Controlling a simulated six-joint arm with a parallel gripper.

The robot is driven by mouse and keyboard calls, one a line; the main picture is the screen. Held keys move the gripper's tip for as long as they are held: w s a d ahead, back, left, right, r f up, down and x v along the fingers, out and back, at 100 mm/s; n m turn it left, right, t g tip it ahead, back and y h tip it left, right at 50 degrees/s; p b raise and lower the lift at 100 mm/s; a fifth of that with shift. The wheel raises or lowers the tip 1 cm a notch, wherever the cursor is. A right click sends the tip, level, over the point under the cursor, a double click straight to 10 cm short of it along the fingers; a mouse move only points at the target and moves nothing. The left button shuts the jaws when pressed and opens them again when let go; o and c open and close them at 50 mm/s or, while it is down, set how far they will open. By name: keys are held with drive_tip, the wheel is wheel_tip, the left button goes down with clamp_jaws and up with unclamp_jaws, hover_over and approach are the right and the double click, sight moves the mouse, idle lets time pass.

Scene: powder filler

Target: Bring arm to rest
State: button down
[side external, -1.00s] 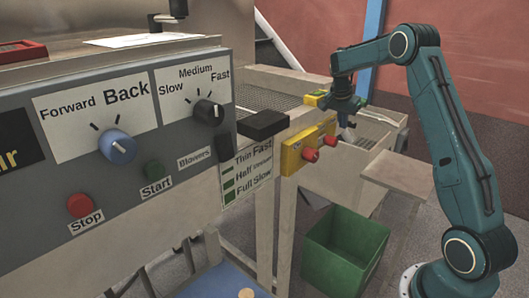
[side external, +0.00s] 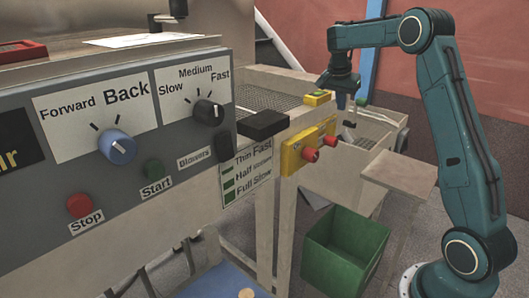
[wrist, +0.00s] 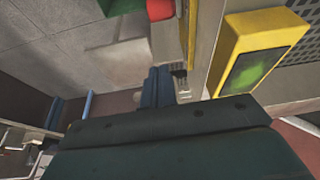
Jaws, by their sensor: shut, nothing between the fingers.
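My gripper (side external: 341,101) is at the end of my raised teal arm in the side external view, pointing down. It is shut and empty. It is above the far end of the machine, just right of and higher than the small yellow box (side external: 317,97) with a green button. In the wrist view the blue-grey fingers of my gripper (wrist: 157,84) are together, and the yellow box (wrist: 232,65) with its green face shows to their right. Contact between the fingers and the box is not visible.
A yellow panel (side external: 294,158) with red knobs is on the machine's side below the gripper. A green bin (side external: 345,250) stands on the floor. A grey control panel (side external: 130,175) with dials and buttons fills the left. A pale shelf (side external: 397,171) is near my arm.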

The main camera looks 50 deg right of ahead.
drive_tip(key=s+a+r+n+t, duration=0.1)
drive_tip(key=s+a+r+n, duration=0.2)
drive_tip(key=a, duration=0.4)
drive_tip(key=s+a+r+n+t+y, duration=0.1)
drive_tip(key=s+a+r+n, duration=0.2)
drive_tip(key=a, duration=0.3)
drive_tip(key=s+a+r+n+t, duration=0.1)
drive_tip(key=s+a+r+n, duration=0.25)
drive_tip(key=a, duration=0.35)
drive_tip(key=s+a+f+n+t+y, duration=0.1)
drive_tip(key=s+a+f+n, duration=0.2)
drive_tip(key=s+a, duration=0.4)
drive_tip(key=s+a+f+n+t+y, duration=0.1)
drive_tip(key=s+a+f+n+y, duration=0.1)
drive_tip(key=s+a+n, duration=0.3)
drive_tip(key=s+a+f, duration=0.1)
drive_tip(key=s+a, duration=0.1)
drive_tip(key=s, duration=0.2)
drive_tip(key=shift+s, duration=0.3)
